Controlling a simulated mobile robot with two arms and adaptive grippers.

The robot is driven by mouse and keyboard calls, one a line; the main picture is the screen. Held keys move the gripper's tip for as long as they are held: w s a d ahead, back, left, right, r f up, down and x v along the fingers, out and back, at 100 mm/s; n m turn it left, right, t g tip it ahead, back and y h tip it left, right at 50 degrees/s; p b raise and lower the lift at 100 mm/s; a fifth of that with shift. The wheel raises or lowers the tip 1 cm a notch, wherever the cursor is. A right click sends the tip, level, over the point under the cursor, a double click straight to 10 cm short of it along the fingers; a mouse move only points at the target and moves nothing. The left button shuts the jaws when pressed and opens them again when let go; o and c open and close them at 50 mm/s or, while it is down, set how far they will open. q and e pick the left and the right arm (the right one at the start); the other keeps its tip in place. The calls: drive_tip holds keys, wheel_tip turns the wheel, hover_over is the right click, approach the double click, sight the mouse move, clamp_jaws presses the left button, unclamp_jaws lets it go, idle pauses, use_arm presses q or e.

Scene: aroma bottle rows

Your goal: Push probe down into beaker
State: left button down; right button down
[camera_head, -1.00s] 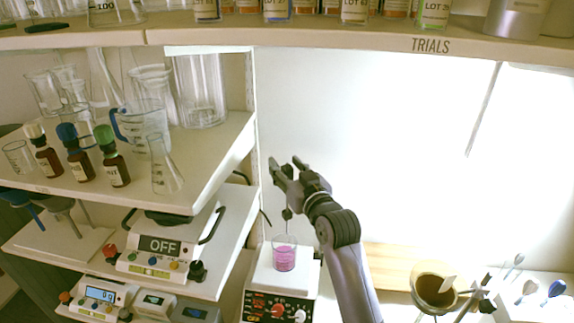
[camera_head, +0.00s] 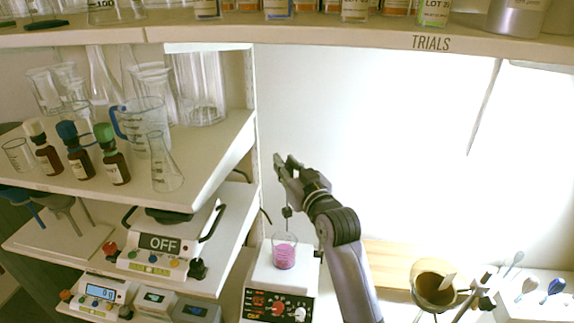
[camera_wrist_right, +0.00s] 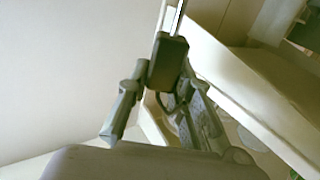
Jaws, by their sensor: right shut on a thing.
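A small glass beaker (camera_head: 284,260) with pink liquid stands upright on a white hotplate stirrer (camera_head: 264,270) in the head view. The thin probe (camera_head: 287,211), with a dark knob on its stem, hangs nearly vertical above the beaker. Its lower end reaches the beaker's mouth; its depth inside is hard to tell. My right gripper (camera_head: 284,162) is shut on the upper part of the probe, above the beaker. The right wrist view shows the gripper's fingers around a dark block and a thin bright rod, cut off at the top. My left gripper is not in view.
Shelves (camera_head: 205,170) with glassware and dropper bottles stand left of the beaker. A wooden board (camera_head: 390,255) and a brown-lined funnel (camera_head: 433,283) are on the right. A shelf marked TRIALS (camera_head: 431,43) crosses the top. The white wall behind my arm is clear.

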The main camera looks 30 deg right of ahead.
sight(287, 210)
idle(0.3)
wheel_tip(287, 210, down, 10)
drive_tip(key=b, duration=0.5)
drive_tip(key=shift+r, duration=0.25)
drive_tip(key=shift+f, duration=0.25)
drive_tip(key=c, duration=1.5)
unclamp_jaws()
drive_tip(key=shift+o, duration=0.5)
drive_tip(key=shift+s, duration=0.15)
